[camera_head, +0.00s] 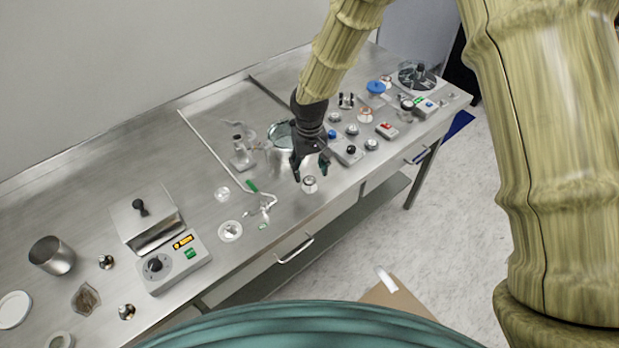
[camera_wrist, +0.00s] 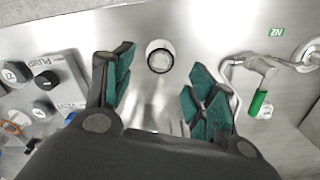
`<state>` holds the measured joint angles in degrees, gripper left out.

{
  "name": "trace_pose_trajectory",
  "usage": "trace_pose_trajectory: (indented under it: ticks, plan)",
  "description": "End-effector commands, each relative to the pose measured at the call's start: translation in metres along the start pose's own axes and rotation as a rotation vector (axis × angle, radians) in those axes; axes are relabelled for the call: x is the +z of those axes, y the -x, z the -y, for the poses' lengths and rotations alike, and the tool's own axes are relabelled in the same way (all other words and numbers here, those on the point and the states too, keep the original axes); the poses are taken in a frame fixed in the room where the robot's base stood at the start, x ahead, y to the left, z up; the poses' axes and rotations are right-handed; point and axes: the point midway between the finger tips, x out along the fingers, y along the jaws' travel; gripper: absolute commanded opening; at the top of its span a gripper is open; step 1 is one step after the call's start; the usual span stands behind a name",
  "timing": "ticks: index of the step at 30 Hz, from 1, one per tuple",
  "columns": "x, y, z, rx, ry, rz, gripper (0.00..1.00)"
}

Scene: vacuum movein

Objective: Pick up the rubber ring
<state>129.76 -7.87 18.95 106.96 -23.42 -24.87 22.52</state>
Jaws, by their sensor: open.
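A small dark ring with a pale centre, which looks like the rubber ring (camera_wrist: 159,56), shows in the wrist view beyond and between my fingertips. In the head view it seems to be the small grey-white round piece (camera_head: 309,184) on the steel bench near its front edge. I cannot tell whether it lies flat or sits on a small part. My gripper (camera_head: 311,172) hangs pointing down just above and behind it. In the wrist view its green-padded fingers (camera_wrist: 158,88) are spread wide with nothing held between them.
A steel pot (camera_head: 283,155) stands close behind and left of my gripper. A pump control box (camera_head: 346,150) and several knobs are close on the right. A valve with a green handle (camera_head: 262,198) lies to the left. The bench's front edge is near.

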Motion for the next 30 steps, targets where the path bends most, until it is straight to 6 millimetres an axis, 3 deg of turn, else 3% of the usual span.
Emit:
trace_pose_trajectory:
  ticks: [12,30]
  plan:
    - [0.002,-0.031,0.001,-0.001,0.000,0.001,0.56]
    - [0.001,-0.035,0.001,-0.001,0.000,0.000,0.56]
